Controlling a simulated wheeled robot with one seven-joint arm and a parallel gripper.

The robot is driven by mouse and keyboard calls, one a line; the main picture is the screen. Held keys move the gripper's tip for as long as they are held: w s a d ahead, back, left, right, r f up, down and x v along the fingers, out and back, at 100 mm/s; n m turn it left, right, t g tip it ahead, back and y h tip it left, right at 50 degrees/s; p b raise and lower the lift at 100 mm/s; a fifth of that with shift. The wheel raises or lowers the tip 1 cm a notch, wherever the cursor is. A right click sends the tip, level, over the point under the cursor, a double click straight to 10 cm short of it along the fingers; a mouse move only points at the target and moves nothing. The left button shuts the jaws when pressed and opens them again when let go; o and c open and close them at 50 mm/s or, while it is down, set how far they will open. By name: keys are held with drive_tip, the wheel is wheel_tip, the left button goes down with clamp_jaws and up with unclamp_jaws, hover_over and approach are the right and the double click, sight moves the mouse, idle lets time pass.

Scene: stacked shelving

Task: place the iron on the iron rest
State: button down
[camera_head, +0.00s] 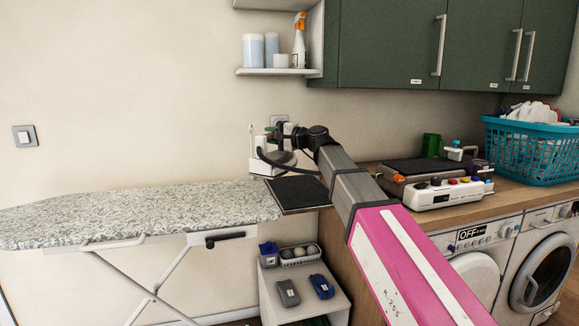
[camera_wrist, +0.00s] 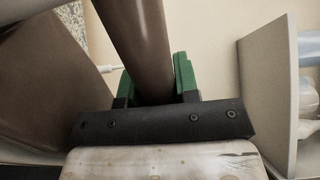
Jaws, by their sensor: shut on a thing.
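My gripper (camera_head: 282,130) is over the right end of the ironing board, with its arm reaching in from the lower right. In the wrist view its green fingers (camera_wrist: 154,78) are shut around a brown, rounded handle of the iron (camera_wrist: 140,45). In the head view the iron (camera_head: 281,157) is a small grey-brown shape below the gripper, partly hidden by my arm. The iron rest (camera_head: 300,194) is a dark flat plate at the board's right end. The iron appears above or at its back edge; I cannot tell if they touch.
The patterned ironing board (camera_head: 140,212) stretches left and is clear. A wall shelf (camera_head: 275,72) with bottles is above. A low white stand (camera_head: 300,308) holds small items below. The wooden counter (camera_head: 455,208) at right carries a appliance with knobs (camera_head: 440,193) and a blue basket (camera_head: 530,150).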

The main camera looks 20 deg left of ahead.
sight(294, 158)
drive_tip(key=w+d+f, duration=0.2)
drive_tip(key=w, duration=0.1)
drive_tip(key=w+d+f, duration=0.2)
drive_tip(key=w, duration=0.1)
drive_tip(key=w+d+f, duration=0.1)
drive_tip(key=w+f, duration=0.1)
drive_tip(key=w, duration=0.1)
drive_tip(key=shift+w+d+f, duration=0.2)
drive_tip(key=shift+d, duration=0.2)
drive_tip(key=shift+f, duration=2.1)
drive_tip(key=c, duration=0.8)
unclamp_jaws()
drive_tip(key=shift+f, duration=0.1)
drive_tip(key=shift+c, duration=0.2)
drive_tip(key=s+d, duration=0.2)
drive_tip(key=d, duration=0.9)
drive_tip(key=shift+s+d, duration=0.25)
drive_tip(key=shift+d, duration=0.15)
